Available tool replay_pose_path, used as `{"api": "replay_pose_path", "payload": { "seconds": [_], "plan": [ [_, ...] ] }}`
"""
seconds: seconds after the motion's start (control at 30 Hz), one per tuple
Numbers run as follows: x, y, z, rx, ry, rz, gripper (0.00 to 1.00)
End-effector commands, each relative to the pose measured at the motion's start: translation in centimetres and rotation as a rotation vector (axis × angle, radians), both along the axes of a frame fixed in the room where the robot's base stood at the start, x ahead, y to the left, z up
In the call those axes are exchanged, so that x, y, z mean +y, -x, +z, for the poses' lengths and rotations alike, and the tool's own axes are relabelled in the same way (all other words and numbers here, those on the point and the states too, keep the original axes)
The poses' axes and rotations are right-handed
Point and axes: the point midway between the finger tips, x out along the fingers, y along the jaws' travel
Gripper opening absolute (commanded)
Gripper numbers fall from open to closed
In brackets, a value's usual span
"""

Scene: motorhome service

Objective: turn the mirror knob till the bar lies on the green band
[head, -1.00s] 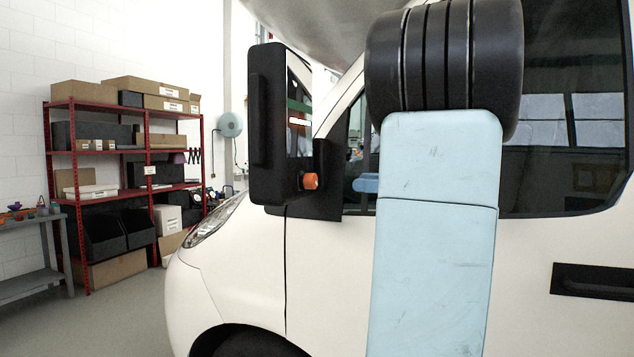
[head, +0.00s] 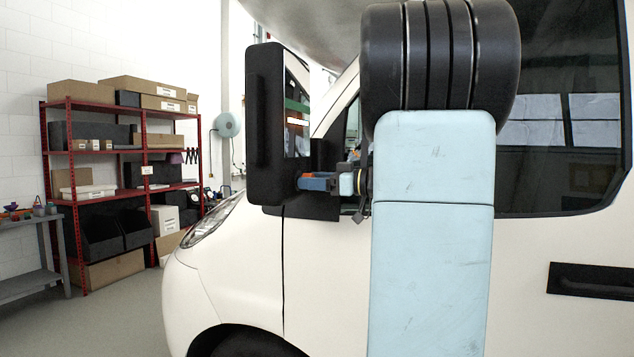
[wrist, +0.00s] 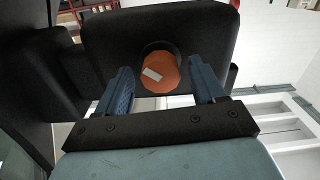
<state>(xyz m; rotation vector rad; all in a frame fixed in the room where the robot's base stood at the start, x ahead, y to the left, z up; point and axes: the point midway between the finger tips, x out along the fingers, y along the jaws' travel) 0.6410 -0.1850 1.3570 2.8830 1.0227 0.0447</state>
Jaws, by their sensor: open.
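The black wing mirror (head: 265,130) stands at the van's front door in the head view. Its narrow strip of glass shows a green band (head: 297,105) and a pale bar (head: 297,122) just below that band. The orange mirror knob (wrist: 160,76), with a white mark on its face, sits low on the housing. My gripper (wrist: 160,68) is open, with one blue finger on each side of the knob. Gaps show between the fingers and the knob in the wrist view. In the head view, my gripper (head: 312,182) largely hides the knob.
The white van body (head: 240,260) and its side window lie close behind my arm. A red shelf rack (head: 95,152) with boxes and a grey bench (head: 35,220) stand far left, with open floor before them.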

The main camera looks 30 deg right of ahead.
Motion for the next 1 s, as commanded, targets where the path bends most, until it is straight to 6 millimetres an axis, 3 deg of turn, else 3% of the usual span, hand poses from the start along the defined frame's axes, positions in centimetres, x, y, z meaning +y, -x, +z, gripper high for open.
{"api": "replay_pose_path", "payload": {
  "seconds": [0.23, 0.8, 0.83, 1.0],
  "plan": [
    [-0.01, -0.01, -0.01, 0.0, 0.0, 0.0, 0.67],
    [-0.1, 0.02, 0.01, 0.0, 0.0, -0.002, 0.13],
    [-0.78, 0.01, -0.01, 0.001, 0.0, -0.004, 0.13],
    [-0.36, 0.03, 0.03, 0.008, -0.01, -0.006, 0.13]
  ]
}}
